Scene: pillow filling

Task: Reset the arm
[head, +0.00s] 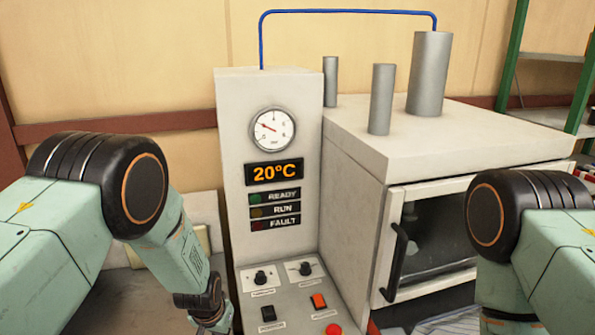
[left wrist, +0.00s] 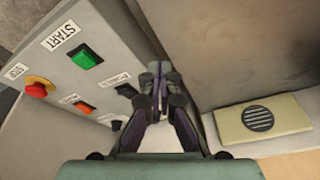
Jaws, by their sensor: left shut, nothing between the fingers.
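My left gripper (left wrist: 153,75) shows in the left wrist view with its dark fingers together and nothing between them. It is close beside the control panel (left wrist: 70,30), near a black switch (left wrist: 127,90); I cannot tell whether it touches. In the head view my left arm comes in from the left and bends down, with its dark lower end left of the machine's column (head: 235,130). My right arm shows at the right edge of the head view, in front of the oven; its gripper is out of the picture.
The oven (head: 450,140) has a glass door with a black handle (head: 394,262). The display reads 20°C (head: 274,173). The panel carries a green START button (left wrist: 85,57), a red STOP button (left wrist: 38,88) and an orange switch (head: 318,301). A beige vented box (left wrist: 235,123) is nearby.

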